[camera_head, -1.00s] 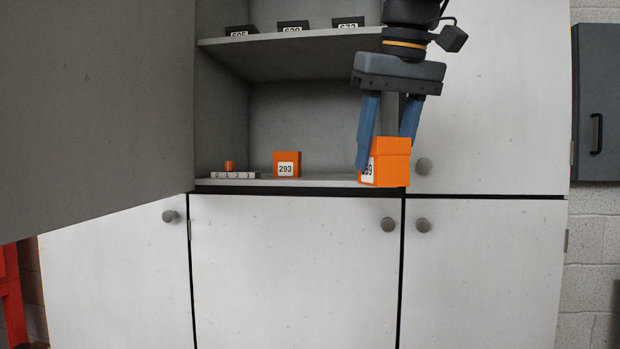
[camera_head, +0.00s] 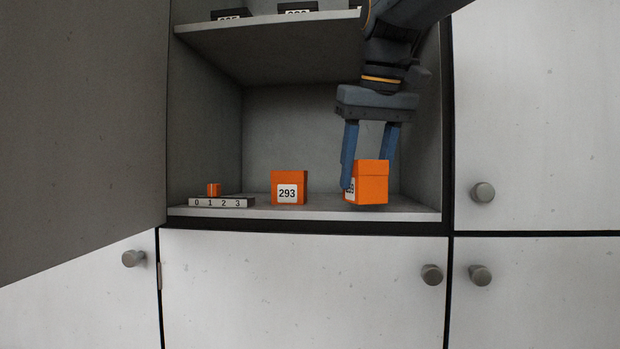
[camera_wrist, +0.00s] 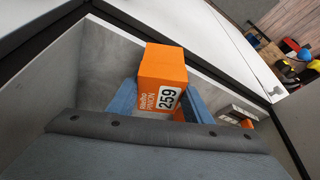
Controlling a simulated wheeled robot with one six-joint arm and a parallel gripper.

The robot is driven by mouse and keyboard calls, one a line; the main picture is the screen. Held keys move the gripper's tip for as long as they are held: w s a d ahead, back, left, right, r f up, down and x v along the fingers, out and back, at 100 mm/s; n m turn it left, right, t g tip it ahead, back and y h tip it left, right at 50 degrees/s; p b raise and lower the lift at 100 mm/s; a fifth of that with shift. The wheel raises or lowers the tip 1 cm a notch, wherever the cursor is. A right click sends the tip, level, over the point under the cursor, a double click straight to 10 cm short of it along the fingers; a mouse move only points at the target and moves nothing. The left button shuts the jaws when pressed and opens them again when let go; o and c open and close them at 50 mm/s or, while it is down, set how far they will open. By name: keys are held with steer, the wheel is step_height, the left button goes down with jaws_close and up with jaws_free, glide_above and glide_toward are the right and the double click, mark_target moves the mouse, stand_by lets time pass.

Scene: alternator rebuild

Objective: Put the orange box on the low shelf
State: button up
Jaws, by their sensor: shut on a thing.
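The orange box (camera_head: 372,183), with a white label, is between the blue fingers of my gripper (camera_head: 368,165) in the head view. My gripper is shut on it. In the wrist view the orange box (camera_wrist: 163,75) shows its label reading 259, with the fingers on its sides. The low shelf (camera_head: 318,213) is the lower board of the open cabinet. The held box is at the right part of this shelf, its bottom close to the board. I cannot tell whether it touches.
Another orange box (camera_head: 289,188), labelled 293, stands mid-shelf. A numbered strip (camera_head: 222,202) with a small orange piece (camera_head: 214,189) lies at the left. The upper shelf (camera_head: 270,44) holds black boxes. An open door (camera_head: 80,110) stands left. Free board lies between the orange boxes.

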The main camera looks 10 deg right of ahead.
steer(key=w+p, duration=0.1)
steer(key=w, duration=0.3)
steer(key=w+p, duration=0.2)
steer(key=w, duration=0.2)
steer(key=w+a+p, duration=0.1)
steer(key=w, duration=0.3)
steer(key=shift+w+p, duration=0.3)
steer(key=shift+p, duration=0.1)
steer(key=shift+w+f+p, duration=0.2)
steer(key=shift+p, duration=0.1)
steer(key=shift+f, duration=0.55)
steer(key=shift+f, duration=0.2)
steer(key=o, duration=1.2)
steer(key=shift+c, duration=0.2)
